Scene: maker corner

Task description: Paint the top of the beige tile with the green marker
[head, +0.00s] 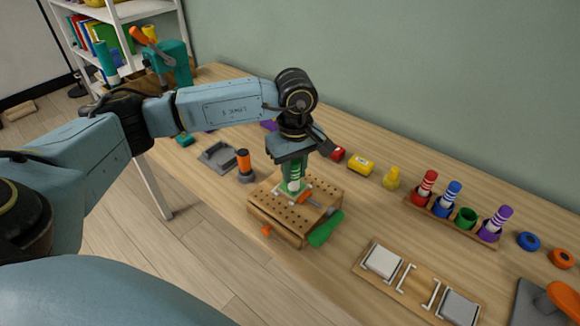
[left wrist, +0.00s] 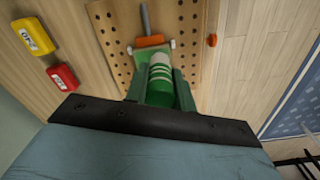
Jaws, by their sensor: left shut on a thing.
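My left gripper (head: 291,172) points down over the drilled wooden vise block (head: 262,205) and is shut on the green marker (head: 294,184). The marker is green with white bands and stands about upright in the jaws; it also shows in the left wrist view (left wrist: 160,78). Its lower end is at or just above the tile (left wrist: 142,54), which lies on the block beside an orange jaw (left wrist: 150,41). The part of the tile that shows looks green, with pale edges. The gripper and marker hide the rest, and I cannot tell if the tip touches. My right gripper is out of view.
A rack (head: 452,222) with red, blue and purple markers and an empty green holder stands to the right. Red and yellow blocks (head: 361,165) lie behind the vise. A tray with pale tiles (head: 383,261) is in front right. An orange-topped tool (head: 244,163) stands left.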

